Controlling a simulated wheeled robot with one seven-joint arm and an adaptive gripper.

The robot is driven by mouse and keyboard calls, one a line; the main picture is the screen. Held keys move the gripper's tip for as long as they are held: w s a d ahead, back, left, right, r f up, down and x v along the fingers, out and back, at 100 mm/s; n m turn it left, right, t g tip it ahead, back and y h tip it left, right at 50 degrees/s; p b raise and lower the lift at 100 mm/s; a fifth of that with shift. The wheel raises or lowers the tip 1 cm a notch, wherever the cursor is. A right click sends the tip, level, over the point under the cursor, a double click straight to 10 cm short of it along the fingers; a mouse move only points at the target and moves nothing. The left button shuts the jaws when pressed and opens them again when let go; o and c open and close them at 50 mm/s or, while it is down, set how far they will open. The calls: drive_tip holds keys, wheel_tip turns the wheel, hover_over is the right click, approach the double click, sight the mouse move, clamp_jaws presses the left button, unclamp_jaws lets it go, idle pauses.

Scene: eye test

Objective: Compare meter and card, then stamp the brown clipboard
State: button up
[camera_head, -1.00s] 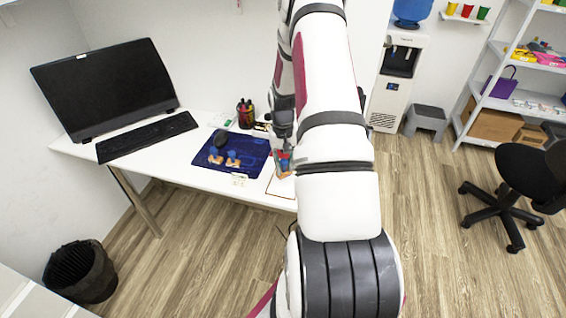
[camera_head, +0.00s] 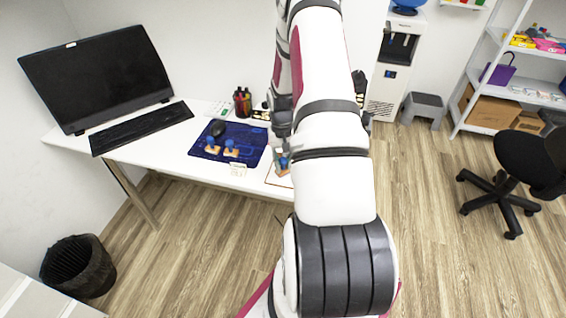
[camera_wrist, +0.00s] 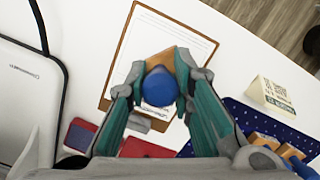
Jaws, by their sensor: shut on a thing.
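My gripper (camera_wrist: 160,84) is shut on a stamp with a round blue knob (camera_wrist: 160,88) and a wooden block. It holds the stamp over the lower part of the brown clipboard (camera_wrist: 121,50), which carries a lined white sheet. I cannot tell whether the stamp touches the sheet. In the head view, my gripper (camera_head: 283,150) is partly hidden by my arm, and the clipboard (camera_head: 279,180) lies at the table's right end. A small folded card (camera_wrist: 270,96) stands beside the clipboard; it also shows in the head view (camera_head: 238,169). I cannot make out a meter for certain.
Two other blue-knobbed stamps (camera_head: 230,150) stand on a dark blue mat (camera_head: 250,138) with a mouse (camera_head: 217,129). A red and blue item (camera_wrist: 80,136) lies near the gripper.

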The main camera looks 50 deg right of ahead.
sight(283, 160)
drive_tip(key=shift+f, duration=0.6)
idle(1.6)
drive_tip(key=shift+r+p, duration=1.1)
drive_tip(key=shift+r, duration=2.5)
drive_tip(key=shift+a+f, duration=0.1)
